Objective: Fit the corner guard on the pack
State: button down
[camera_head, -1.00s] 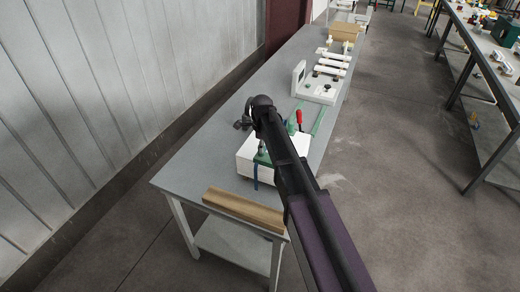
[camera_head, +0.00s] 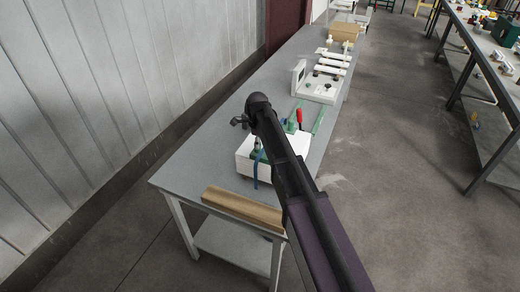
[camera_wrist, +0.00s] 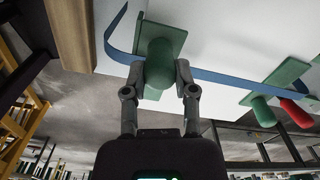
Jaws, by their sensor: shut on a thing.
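The white pack (camera_head: 244,166) sits on the near part of the grey bench, and its white face (camera_wrist: 240,30) fills the top of the wrist view. My gripper (camera_wrist: 158,72) is shut on the green knob of a corner guard (camera_wrist: 150,42), whose flat green plate is close to the pack. I cannot tell whether the plate touches it. A blue strap (camera_wrist: 230,78) runs across the pack and passes by the guard; it also shows in the head view (camera_head: 256,172). A second green plate with a knob (camera_wrist: 263,110) is at the right. My arm hides most of the gripper in the head view.
A red handle (camera_wrist: 295,112) is beside the second green piece. A wooden bar (camera_head: 243,208) lies along the near edge of the bench (camera_head: 190,160). A white fixture (camera_head: 318,90) stands farther back, with a cardboard box (camera_head: 345,32) beyond. Bench left of the pack is clear.

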jog(key=shift+f+b, duration=0.65)
jog(key=shift+f, duration=0.35)
jog(key=shift+f, duration=0.15)
jog(key=shift+c, duration=2)
grip_release()
jog(key=shift+r, duration=0.2)
notch_tip(320, 180, up, 12)
jog(key=p, duration=1.2)
